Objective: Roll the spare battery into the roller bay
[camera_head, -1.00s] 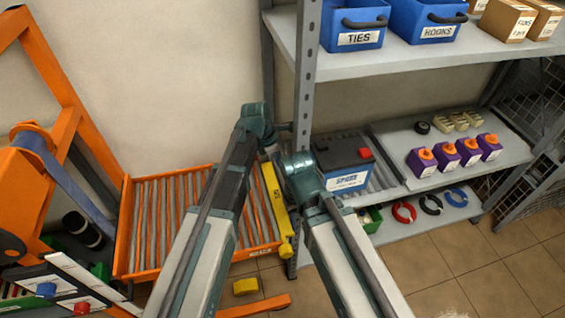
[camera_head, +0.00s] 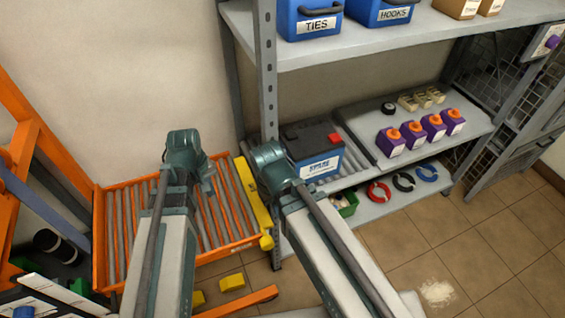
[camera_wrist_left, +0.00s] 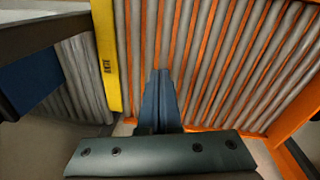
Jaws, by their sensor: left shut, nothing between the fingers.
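The spare battery (camera_head: 316,160), dark blue with a black top, a red patch and a white label, stands upright on the shelf's rollers. Its blue side shows at the left of the left wrist view (camera_wrist_left: 32,82). The orange-framed roller bay (camera_head: 118,190) lies left of the shelf post. A yellow gate bar (camera_head: 254,204) stands between bay and shelf; it also shows in the left wrist view (camera_wrist_left: 107,55). My left gripper (camera_wrist_left: 158,80) is shut and empty over the bay rollers, right of the gate bar. My right arm crosses before the post; its fingers are hidden.
A grey shelf post (camera_head: 267,90) stands beside the battery. Purple bottles (camera_head: 412,132) occupy the shelf to its right. Blue bins (camera_head: 310,22) sit on the shelf above. Yellow blocks (camera_head: 231,282) lie on the floor before the bay. Floor at right is mostly clear.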

